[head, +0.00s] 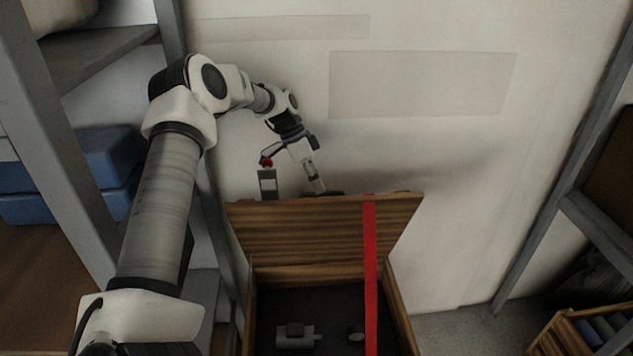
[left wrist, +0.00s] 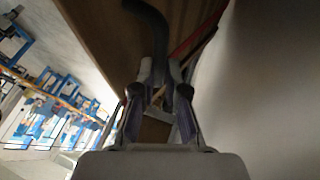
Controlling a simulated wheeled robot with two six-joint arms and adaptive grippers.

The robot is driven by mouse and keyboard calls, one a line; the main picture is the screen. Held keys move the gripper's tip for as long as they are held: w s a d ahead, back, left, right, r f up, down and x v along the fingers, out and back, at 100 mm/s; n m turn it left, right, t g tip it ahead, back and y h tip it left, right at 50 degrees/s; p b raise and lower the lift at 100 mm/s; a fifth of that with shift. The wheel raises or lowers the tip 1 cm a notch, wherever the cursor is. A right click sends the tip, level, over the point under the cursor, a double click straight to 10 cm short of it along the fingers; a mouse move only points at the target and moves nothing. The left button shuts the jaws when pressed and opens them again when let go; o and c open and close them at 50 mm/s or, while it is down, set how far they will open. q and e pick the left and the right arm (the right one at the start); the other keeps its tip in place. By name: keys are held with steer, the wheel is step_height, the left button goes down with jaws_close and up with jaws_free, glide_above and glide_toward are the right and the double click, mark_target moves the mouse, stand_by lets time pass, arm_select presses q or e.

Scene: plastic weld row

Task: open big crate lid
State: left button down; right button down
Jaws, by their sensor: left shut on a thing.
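The big wooden crate (head: 399,312) stands at the bottom centre of the head view. Its lid (head: 305,228) is raised and tilted up at the back, close to the wall, so the dark inside is open to view. My left gripper (head: 318,186) is at the lid's top edge, left of its middle. In the left wrist view my left gripper (left wrist: 159,100) is shut on a dark curved handle (left wrist: 150,18) beside the brown lid board (left wrist: 105,25). My right gripper is in neither view.
A red strap (head: 370,250) runs down over the lid and crate opening. A grey motor-like part (head: 294,337) lies inside. Grey shelf frames stand left and right, with blue bins (head: 105,165) at left and a smaller wooden crate (head: 556,340) at lower right.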

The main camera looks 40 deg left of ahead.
arm_select(q)
steer(key=c, duration=1.6)
jaws_free()
steer(key=shift+s+a+f, duration=0.15)
steer(key=shift+f, duration=0.45)
steer(key=shift+c, duration=0.2)
steer(key=o, duration=0.5)
steer(key=shift+w+f, duration=0.2)
steer(key=shift+c, duration=0.2)
steer(key=v, duration=0.7)
steer(key=shift+w+a, duration=0.3)
steer(key=shift+a, duration=0.1)
steer(key=shift+d+r, duration=0.1)
steer(key=shift+r, duration=0.05)
